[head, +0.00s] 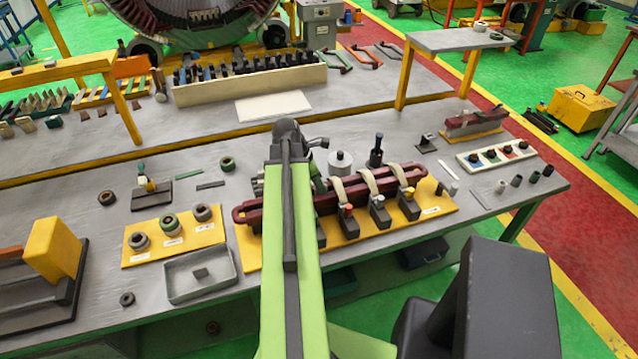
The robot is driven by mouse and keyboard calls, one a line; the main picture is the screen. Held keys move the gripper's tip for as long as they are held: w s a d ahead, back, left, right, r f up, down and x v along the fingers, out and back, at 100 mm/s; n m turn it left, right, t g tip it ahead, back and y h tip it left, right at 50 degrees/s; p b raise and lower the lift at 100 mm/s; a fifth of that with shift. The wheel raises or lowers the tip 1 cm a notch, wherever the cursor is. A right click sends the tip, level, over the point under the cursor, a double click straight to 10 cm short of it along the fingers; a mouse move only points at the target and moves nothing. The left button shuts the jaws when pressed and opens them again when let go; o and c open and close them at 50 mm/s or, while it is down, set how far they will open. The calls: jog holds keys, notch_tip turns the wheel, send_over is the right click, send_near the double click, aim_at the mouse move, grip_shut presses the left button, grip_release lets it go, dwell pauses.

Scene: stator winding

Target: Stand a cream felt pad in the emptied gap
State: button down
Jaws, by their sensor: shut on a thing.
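My green arm reaches up from the bottom of the head view across the front bench. Its dark elbow joint is near the back edge of this bench. My gripper does not show; the arm hides it. A long maroon coil (325,201) lies on a yellow board (434,211), with cream bands (369,181) over it and dark clamp blocks (379,216) along its front. Part of the coil is behind my arm. I cannot make out the emptied gap. A small pale strip (448,170) lies flat right of the board; I cannot tell if it is felt.
A grey metal tray (232,263) and a yellow board with several rings (172,242) are left of my arm. A pale rack (497,155) with dark pieces is at right. Behind, a long cream box (250,93) and a cream sheet (273,106) lie on another bench.

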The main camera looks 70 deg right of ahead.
jog(key=c, duration=1.4)
grip_release()
jog(key=p+v, duration=1.6)
jog(key=v, duration=0.1)
jog(key=shift+w+r, duration=0.15)
jog(key=shift+r, duration=0.05)
